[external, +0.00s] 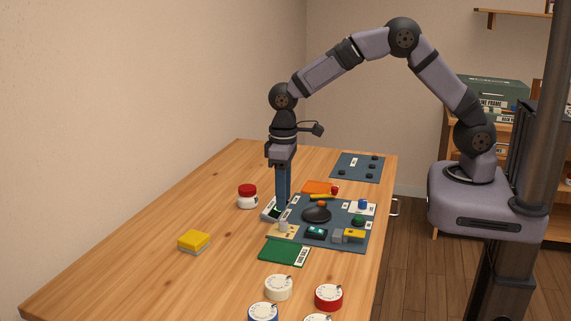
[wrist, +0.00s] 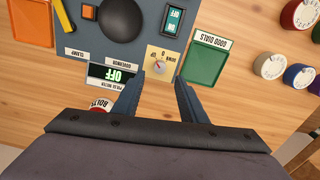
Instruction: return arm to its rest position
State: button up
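My arm reaches over the wooden table and my gripper (external: 280,205) points straight down at the left edge of the dark blue test board (external: 336,237). In the wrist view my gripper (wrist: 160,80) has its two fingers well apart with nothing between them. Just beyond the fingertips is a beige plate with a small knob (wrist: 160,67). A pulse meter (wrist: 117,75) reading OFF lies beside the left finger. Whether the fingertips touch anything cannot be told.
A green good-dials tray (external: 283,252) lies at the board's near side. Several dials, one red (external: 328,297), stand near the front. A red-lidded jar (external: 247,196) and a yellow block (external: 194,241) are to the left. A second blue panel (external: 357,167) is at the back. The table's left is mostly clear.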

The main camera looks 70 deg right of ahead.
dwell(0.4)
jog(key=s+d+r, duration=0.1)
jog(key=s+d, duration=0.3)
jog(key=s, duration=0.8)
jog(key=s+d+r+m, duration=0.1)
jog(key=s+d, duration=0.4)
jog(key=s, duration=0.6)
jog(key=shift+s+d, duration=0.25)
jog(key=shift+s, duration=0.15)
jog(key=shift+c, duration=0.6)
dwell(1.0)
